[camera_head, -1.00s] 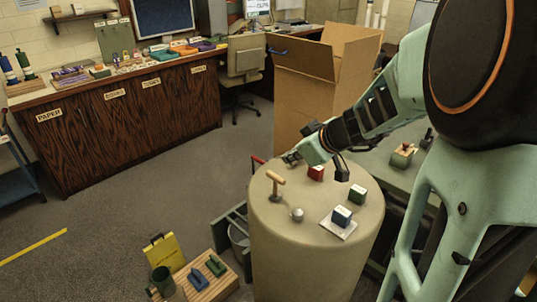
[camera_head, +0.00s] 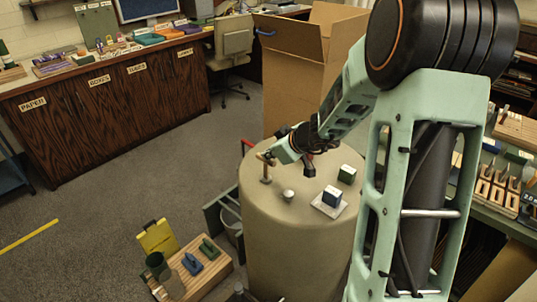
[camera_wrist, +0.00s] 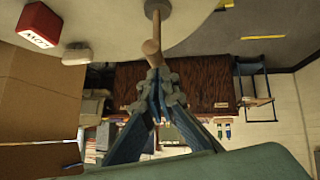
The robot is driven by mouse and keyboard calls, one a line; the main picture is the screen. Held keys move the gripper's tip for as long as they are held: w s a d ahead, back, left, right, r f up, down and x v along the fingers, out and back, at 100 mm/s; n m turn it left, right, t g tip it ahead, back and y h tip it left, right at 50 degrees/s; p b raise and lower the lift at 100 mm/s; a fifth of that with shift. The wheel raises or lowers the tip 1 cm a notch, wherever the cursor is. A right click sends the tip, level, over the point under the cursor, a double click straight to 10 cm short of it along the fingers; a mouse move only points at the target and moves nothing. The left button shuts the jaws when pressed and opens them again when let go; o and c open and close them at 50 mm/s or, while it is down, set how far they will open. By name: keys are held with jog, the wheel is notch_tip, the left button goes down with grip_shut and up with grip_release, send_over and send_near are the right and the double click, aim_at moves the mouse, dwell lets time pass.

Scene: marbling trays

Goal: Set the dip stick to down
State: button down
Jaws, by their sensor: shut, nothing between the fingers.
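My gripper partly covers the handle in the head view.
A red block (camera_wrist: 40,30) shows in the wrist view. A cardboard box (camera_head: 300,85) stands behind.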

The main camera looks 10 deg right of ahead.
jog(key=shift+f, duration=0.1)
notch_tip(320, 180, down, 5)
jog(key=b, duration=1)
jog(key=shift+s+f, duration=0.2)
